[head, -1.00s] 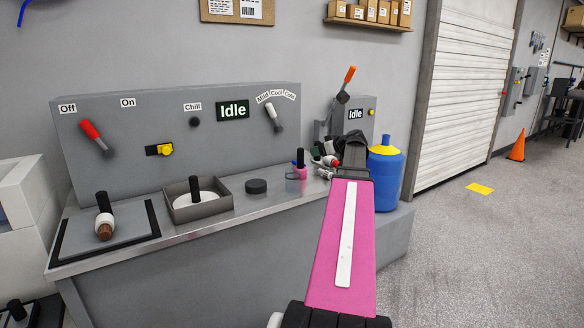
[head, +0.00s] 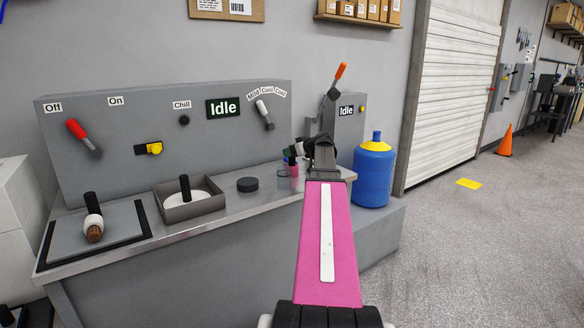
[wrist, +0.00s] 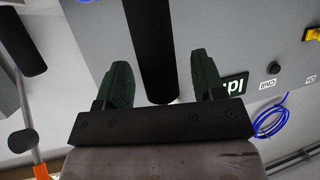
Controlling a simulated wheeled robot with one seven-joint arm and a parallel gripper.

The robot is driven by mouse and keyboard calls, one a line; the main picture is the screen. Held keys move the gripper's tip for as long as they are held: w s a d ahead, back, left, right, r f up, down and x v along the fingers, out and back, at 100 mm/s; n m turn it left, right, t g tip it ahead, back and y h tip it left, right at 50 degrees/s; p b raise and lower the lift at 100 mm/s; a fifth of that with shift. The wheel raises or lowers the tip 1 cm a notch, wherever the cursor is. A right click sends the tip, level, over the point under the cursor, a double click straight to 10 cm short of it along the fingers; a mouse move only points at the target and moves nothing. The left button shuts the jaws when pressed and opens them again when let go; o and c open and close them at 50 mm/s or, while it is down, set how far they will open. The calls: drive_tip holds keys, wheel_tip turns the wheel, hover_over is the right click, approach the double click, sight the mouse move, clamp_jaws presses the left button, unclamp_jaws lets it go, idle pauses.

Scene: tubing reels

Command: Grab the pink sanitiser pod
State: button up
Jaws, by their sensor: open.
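The pink sanitiser pod (head: 294,171) stands on the right part of the steel counter, with a dark upper part above its pink body. In the head view, my gripper (head: 297,156) is right at it and partly covers it. In the wrist view, my gripper (wrist: 160,64) is open, with a dark green finger on each side of a black upright cylinder (wrist: 155,45). This cylinder looks like the pod's dark handle. I cannot tell whether the fingers touch it. No pink shows in the wrist view.
A clear cup (head: 283,168) stands close left of the pod. A black puck (head: 248,184) and a grey tray (head: 168,211) are further left. The grey panel (head: 75,125) rises behind. A blue container (head: 373,180) stands right of the counter.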

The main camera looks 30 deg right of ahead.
drive_tip(key=shift+w+a+f, duration=0.1)
drive_tip(key=shift+w, duration=0.15)
clamp_jaws()
